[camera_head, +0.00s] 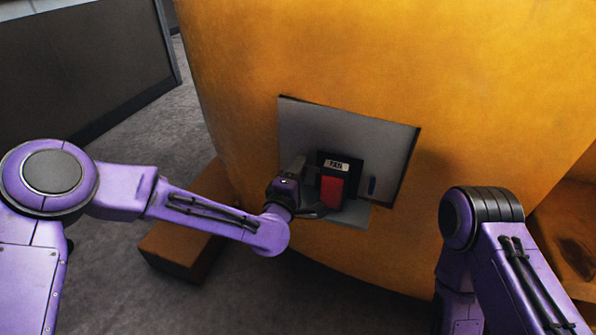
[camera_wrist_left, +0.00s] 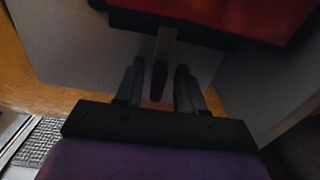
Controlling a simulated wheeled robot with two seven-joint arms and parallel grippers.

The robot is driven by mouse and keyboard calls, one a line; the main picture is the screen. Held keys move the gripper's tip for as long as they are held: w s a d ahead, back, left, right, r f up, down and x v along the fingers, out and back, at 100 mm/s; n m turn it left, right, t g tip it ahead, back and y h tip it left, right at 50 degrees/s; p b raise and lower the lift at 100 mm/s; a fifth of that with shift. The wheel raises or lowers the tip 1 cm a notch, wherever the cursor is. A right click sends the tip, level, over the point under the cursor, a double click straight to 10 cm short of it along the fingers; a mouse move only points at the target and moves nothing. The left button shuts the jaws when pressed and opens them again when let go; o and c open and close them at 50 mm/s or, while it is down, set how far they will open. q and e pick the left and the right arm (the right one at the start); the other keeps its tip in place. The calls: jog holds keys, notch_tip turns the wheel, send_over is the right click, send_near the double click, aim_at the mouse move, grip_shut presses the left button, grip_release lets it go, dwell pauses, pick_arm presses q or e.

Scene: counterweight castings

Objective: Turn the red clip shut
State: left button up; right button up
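A black box (camera_head: 342,162) with a white label and a red front (camera_head: 331,191) is mounted on a grey plate on the yellow casting. My left gripper (camera_head: 313,208) is at the lower left of this box. In the left wrist view a thin stem with a dark red end, seemingly the red clip (camera_wrist_left: 159,82), hangs below the box's red face (camera_wrist_left: 245,16). The two fingers of my left gripper (camera_wrist_left: 157,77) stand apart, one on each side of it, with gaps visible. In the head view the clip is not distinguishable. My right gripper is out of view.
The grey plate (camera_head: 382,138) sits on the large yellow casting (camera_head: 450,70). A brown box (camera_head: 178,246) stands on the floor at lower left. A dark partition (camera_head: 85,60) is behind; wooden shelving (camera_head: 570,225) is at right.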

pick_arm(q)
jog(key=v, duration=1)
jog(key=shift+s, duration=0.25)
jog(key=shift+r, duration=0.1)
